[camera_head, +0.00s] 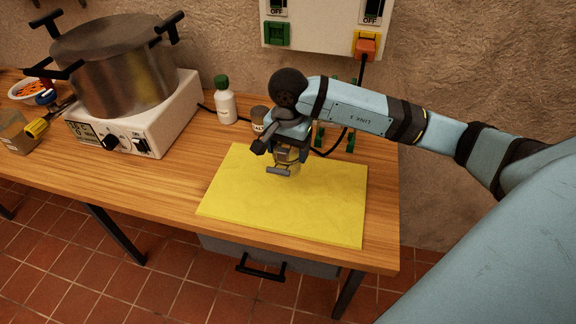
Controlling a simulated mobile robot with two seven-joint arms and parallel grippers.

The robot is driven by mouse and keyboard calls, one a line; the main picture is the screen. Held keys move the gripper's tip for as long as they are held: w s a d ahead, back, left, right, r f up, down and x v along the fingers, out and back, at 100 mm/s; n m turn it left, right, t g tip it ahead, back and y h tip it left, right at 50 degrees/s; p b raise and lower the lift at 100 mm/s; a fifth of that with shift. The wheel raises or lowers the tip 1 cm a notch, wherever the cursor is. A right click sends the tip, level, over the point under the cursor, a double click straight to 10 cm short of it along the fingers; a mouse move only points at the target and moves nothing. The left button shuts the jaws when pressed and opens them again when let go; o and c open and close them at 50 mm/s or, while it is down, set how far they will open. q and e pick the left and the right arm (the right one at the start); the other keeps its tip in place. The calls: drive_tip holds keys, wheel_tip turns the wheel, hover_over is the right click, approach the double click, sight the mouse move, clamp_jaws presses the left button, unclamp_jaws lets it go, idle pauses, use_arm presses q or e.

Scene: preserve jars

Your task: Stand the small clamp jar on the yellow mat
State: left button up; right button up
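The yellow mat (235,200) lies flat on the wooden worktop. The small clamp jar (289,157) shows as a piece of glass with a grey metal clamp part, over the upper middle of the mat. Most of it is hidden by my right gripper (281,151), which points down right at it, with dark finger parts at its sides. I cannot tell whether the fingers press on the jar or stand apart from it, nor whether the jar's base touches the mat. My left gripper is not in view.
A white bottle with a green cap (225,101) and a small lidded jar (259,119) stand behind the mat. A steel pot (118,72) sits on a white heater (150,125) at left. Green posts (350,141) stand behind my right arm. The mat's front is clear.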

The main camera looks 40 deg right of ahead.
wheel_tip(320, 180, down, 3)
drive_tip(key=shift+r, duration=0.15)
drive_tip(key=shift+f, duration=2)
drive_tip(key=shift+f, duration=0.2)
drive_tip(key=o, duration=1.1)
drive_tip(key=shift+r, duration=0.1)
drive_tip(key=shift+r, duration=0.1)
